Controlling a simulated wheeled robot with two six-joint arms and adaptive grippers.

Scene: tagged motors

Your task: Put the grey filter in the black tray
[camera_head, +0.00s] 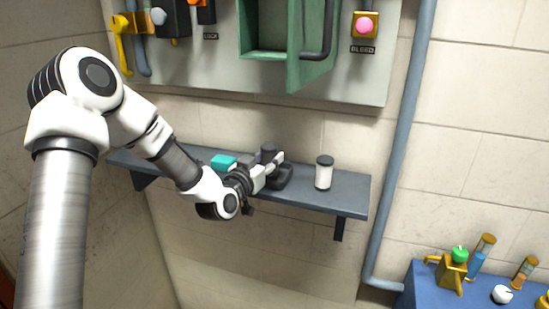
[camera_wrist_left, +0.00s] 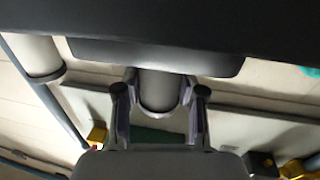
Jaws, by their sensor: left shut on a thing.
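The grey filter (camera_head: 268,151) is a dark grey cylinder, upright above the shelf in the head view. My left gripper (camera_head: 270,166) reaches in from the left and is shut on it. In the left wrist view, the filter (camera_wrist_left: 160,92) sits between the two fingers of my left gripper (camera_wrist_left: 159,84). The black tray (camera_head: 284,181) is on the shelf, right at the gripper, which partly hides it. A black edge, seemingly the tray (camera_wrist_left: 200,62), lies beside the filter's end in the wrist view. I cannot tell whether they touch. My right gripper is out of view.
The grey shelf (camera_head: 345,192) also holds a white cylinder with dark caps (camera_head: 324,173) at right and a teal block (camera_head: 223,162) at left. A green cabinet (camera_head: 290,70) hangs above with its door open. A blue pipe (camera_head: 400,130) runs down at right.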

